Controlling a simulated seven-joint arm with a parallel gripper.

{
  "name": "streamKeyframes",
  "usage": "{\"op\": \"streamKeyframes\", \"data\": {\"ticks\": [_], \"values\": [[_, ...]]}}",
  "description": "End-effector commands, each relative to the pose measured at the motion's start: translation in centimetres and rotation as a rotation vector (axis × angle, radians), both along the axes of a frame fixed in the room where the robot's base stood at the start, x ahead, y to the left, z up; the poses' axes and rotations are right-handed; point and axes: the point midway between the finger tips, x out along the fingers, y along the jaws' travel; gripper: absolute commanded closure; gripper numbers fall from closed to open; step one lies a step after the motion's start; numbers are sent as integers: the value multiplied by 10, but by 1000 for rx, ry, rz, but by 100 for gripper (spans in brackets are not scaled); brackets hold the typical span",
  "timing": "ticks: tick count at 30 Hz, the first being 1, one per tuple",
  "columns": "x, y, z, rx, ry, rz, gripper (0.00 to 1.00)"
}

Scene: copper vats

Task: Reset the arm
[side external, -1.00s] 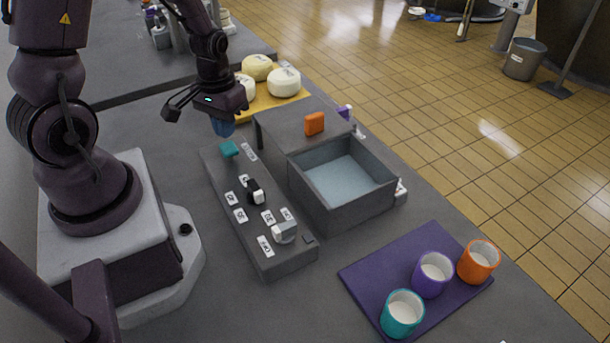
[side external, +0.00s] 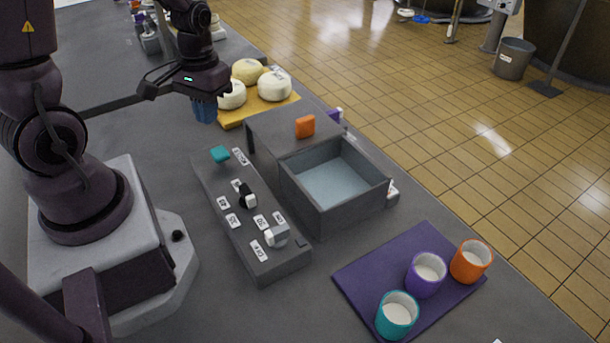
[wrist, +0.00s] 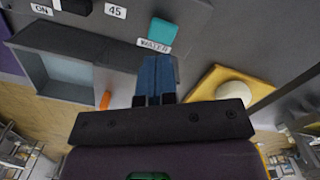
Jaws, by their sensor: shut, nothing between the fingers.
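My gripper (side external: 203,108) is in the upper left of the side external view, raised above the far end of the grey control panel (side external: 262,262). Its blue fingers are shut with nothing between them, and they also show in the wrist view (wrist: 155,82). The teal switch (side external: 220,154) on the panel is below the fingertips and apart from them. In the wrist view the teal switch (wrist: 162,31) is beyond the fingertips, beside a label. A black knob (side external: 247,197) and a white-grey knob (side external: 277,235) sit further along the panel.
A grey open-topped box (side external: 334,212) with an orange block (side external: 305,126) on its lid stands right of the panel. Pale round cheeses (side external: 274,86) lie on a yellow board (side external: 232,120). A purple mat (side external: 360,290) holds teal (side external: 397,318), purple (side external: 425,278) and orange (side external: 470,264) cups.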

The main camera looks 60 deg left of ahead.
Motion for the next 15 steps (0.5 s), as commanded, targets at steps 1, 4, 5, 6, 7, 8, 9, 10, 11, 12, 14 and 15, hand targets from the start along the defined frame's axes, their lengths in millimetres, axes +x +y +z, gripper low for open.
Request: {"op": "streamKeyframes", "data": {"ticks": [1,4,5,6,7,8,9,10,11,12,14,15], "values": [[-2,-5,8,-4,0,-12,100],[-2,-19,32,3,-29,-62,100],[-2,-24,41,8,-44,-83,100],[-1,-32,53,17,-69,-112,100],[-1,-38,63,25,-88,-137,100],[-2,-44,72,32,-110,-161,100],[-3,-52,85,43,-140,-195,100],[-4,-59,94,51,-164,-221,100],[-6,-65,104,60,-191,-247,100],[-8,-74,115,72,-226,-282,100],[-13,-85,131,88,-281,-332,100],[-16,-93,141,99,-320,-363,100]]}}
